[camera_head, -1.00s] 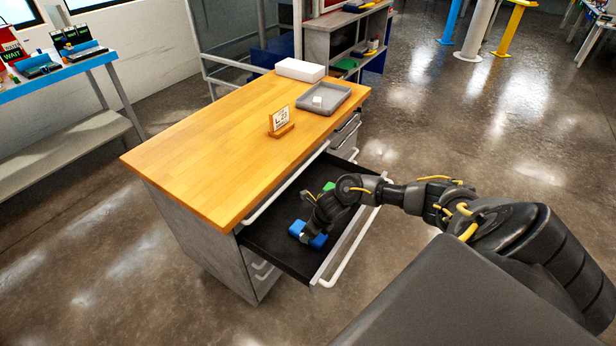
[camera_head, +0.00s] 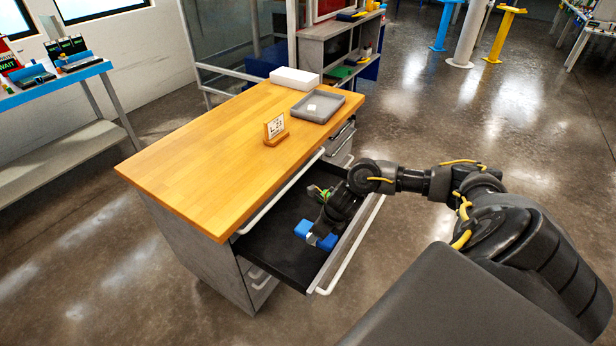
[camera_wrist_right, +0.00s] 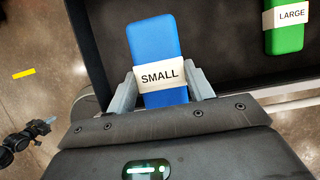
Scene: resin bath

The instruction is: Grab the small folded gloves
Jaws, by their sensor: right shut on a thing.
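The small folded gloves (camera_wrist_right: 155,45) are a blue bundle with a white band marked SMALL, seen in the right wrist view. My right gripper (camera_wrist_right: 158,85) is shut on them, one finger on each side at the band. In the head view the blue gloves (camera_head: 304,228) show in my right gripper (camera_head: 317,237), over the open black drawer (camera_head: 272,242). The green bundle marked LARGE (camera_wrist_right: 284,25) lies in the drawer to the right in the wrist view.
The drawer's white handle bar (camera_head: 350,247) runs along its front edge. The wooden top (camera_head: 195,165) above carries a small sign (camera_head: 275,130), a grey tray (camera_head: 317,106) and a white box (camera_head: 295,78).

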